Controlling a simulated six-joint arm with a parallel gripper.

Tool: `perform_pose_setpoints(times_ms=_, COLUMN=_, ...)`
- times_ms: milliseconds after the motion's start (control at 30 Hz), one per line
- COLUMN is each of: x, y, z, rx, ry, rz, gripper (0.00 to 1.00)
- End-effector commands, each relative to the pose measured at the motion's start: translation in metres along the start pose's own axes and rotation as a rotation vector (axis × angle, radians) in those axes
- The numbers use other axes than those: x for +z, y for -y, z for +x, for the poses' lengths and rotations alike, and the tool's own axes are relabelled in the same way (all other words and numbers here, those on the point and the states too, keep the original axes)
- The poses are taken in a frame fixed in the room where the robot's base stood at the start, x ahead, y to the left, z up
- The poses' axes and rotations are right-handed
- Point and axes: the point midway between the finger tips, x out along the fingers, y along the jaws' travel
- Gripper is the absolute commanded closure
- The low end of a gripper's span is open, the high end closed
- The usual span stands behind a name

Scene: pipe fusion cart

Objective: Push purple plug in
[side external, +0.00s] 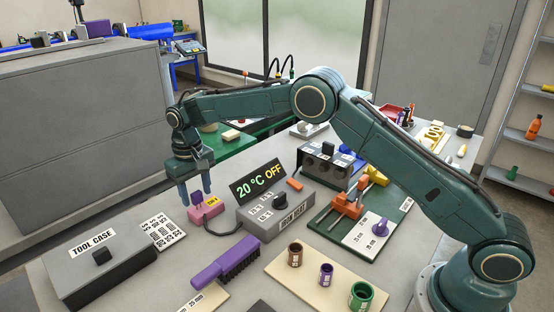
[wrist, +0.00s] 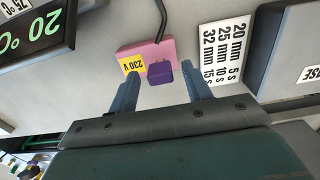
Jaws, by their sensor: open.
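The purple plug (wrist: 160,73) shows in the wrist view against the near side of a pink socket block (wrist: 142,55) with a yellow 230 V label. I cannot tell how deep the plug sits. The pink block also shows in the side view (side external: 208,211), where I cannot make out the plug clearly. My gripper (side external: 196,194) points down just above and behind the block. In the wrist view my gripper (wrist: 159,74) is open, its fingers on either side of the plug, with visible gaps and no clear contact.
A dark cable (wrist: 160,15) runs from the block to the grey iron heat box (side external: 275,214), whose display (side external: 258,180) reads 20 °C OFF. A label card (side external: 164,231) and tool case (side external: 100,265) lie left. A purple-handled brush (side external: 225,263) lies in front.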

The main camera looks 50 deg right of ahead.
Motion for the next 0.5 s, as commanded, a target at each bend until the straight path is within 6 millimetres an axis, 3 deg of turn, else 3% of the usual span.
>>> perform_pose_setpoints(times_ms=200, x=0.0, y=0.0, z=0.0003, rx=0.0, ry=0.0, rz=0.0, gripper=0.51)
perform_pose_setpoints(times_ms=433, x=0.0, y=-0.0001, z=0.0001, rx=0.0, ry=0.0, rz=0.0, gripper=0.96)
perform_pose_setpoints(times_ms=500, x=0.0, y=-0.0002, z=0.0001, rx=0.0, ry=0.0, rz=0.001, gripper=1.0)
